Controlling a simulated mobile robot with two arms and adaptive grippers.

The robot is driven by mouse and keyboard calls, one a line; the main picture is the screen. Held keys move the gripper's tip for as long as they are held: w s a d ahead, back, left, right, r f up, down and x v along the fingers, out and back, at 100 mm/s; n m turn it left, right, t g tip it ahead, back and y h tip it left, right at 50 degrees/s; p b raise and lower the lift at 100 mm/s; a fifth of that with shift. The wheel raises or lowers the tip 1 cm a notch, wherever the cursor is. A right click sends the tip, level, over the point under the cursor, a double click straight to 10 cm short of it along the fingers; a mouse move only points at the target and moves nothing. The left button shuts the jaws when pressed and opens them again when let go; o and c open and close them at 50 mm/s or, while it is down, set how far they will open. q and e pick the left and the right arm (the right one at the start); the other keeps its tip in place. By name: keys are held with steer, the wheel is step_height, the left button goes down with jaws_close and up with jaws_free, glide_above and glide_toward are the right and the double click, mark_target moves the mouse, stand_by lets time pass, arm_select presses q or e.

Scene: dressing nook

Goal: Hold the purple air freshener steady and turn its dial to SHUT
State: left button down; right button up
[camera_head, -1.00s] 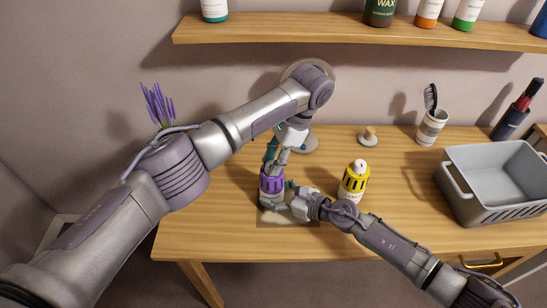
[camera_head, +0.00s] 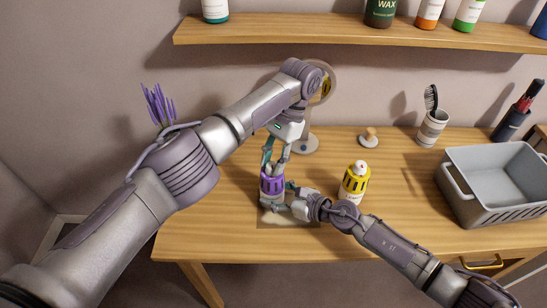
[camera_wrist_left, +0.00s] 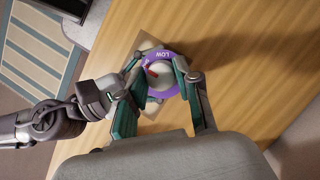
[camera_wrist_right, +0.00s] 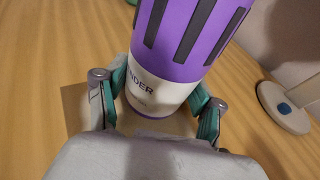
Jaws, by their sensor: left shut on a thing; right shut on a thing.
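The purple air freshener (camera_head: 272,184) stands upright at the table's front left, on a small mat (camera_head: 292,220). Its white dial (camera_wrist_left: 163,80) has a red pointer and sits in a purple ring. LOW is readable on the ring; the pointer is turned toward the ring's left part, beside LOW, and the mark there is too small to read. My left gripper (camera_head: 275,163) reaches down from above and is shut on the dial. My right gripper (camera_head: 283,204) is shut around the lower white label band (camera_wrist_right: 152,92), one finger on each side. The fingers partly hide the ring.
A yellow air freshener (camera_head: 354,184) stands to the right, close to my right arm. A round mirror (camera_head: 322,84) on a stand is behind my left wrist. A grey basket (camera_head: 500,205) is at the right. A shelf (camera_head: 370,32) of bottles overhangs the back.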

mark_target(273, 164)
steer(key=shift+f, duration=0.1)
arm_select(q)
steer(key=c, duration=0.8)
jaws_free()
step_height(273, 164, up, 10)
steer(key=shift+r, duration=0.1)
arm_select(e)
steer(key=o, duration=0.9)
steer(key=shift+o, duration=0.2)
